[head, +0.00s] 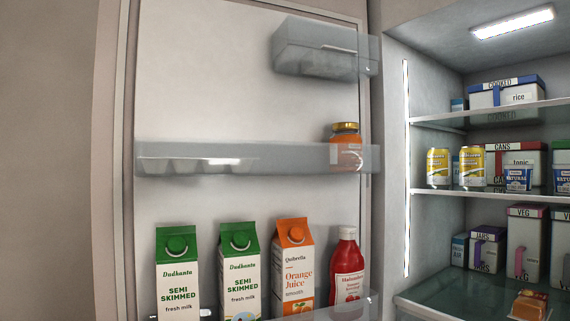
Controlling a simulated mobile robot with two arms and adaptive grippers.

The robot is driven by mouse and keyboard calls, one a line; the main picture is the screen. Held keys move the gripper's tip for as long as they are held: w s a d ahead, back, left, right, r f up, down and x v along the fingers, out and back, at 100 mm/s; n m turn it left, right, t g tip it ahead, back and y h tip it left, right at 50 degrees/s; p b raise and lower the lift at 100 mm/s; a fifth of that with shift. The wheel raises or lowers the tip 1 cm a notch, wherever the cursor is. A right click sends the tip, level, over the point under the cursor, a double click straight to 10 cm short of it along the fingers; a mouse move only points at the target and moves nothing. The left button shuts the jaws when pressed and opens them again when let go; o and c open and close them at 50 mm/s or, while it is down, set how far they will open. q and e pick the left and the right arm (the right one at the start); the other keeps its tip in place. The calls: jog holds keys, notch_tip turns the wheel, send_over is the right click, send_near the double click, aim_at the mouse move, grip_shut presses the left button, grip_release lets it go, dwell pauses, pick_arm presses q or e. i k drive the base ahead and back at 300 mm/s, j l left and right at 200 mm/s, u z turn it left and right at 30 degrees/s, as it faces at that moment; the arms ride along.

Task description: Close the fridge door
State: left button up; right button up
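The fridge door (245,105) stands wide open, and its inner face fills the left and middle of the head view. Its lower shelf holds two green-topped milk cartons (178,270), an orange juice carton (293,265) and a red bottle (346,268). A jar with an orange content (345,150) stands in the middle door shelf (255,156). The lit fridge interior (425,60) is open at the right. Neither of my grippers is in view. The door's outer face and handle are hidden.
Inside the fridge, glass shelves (490,191) carry labelled boxes (507,95), yellow cans (472,165) and small pots (518,178). A small brown package (529,306) sits at the lower right. A plain wall (50,160) fills the far left.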

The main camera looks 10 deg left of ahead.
aim_at(205, 115)
jog(key=i+j+z, duration=0.25)
jog(key=j+z, duration=0.15)
jog(key=j, duration=0.25)
jog(key=i+j+z, duration=0.1)
jog(key=j+z, duration=0.25)
jog(key=j, duration=0.3)
jog(key=j+z, duration=0.4)
jog(key=j, duration=0.3)
jog(key=j+z, duration=0.35)
jog(key=j, duration=0.4)
jog(key=j+z, duration=0.35)
jog(key=j, duration=0.2)
jog(key=j+z, duration=0.35)
jog(key=j, duration=0.2)
jog(key=j+z, duration=0.35)
jog(key=j, duration=0.25)
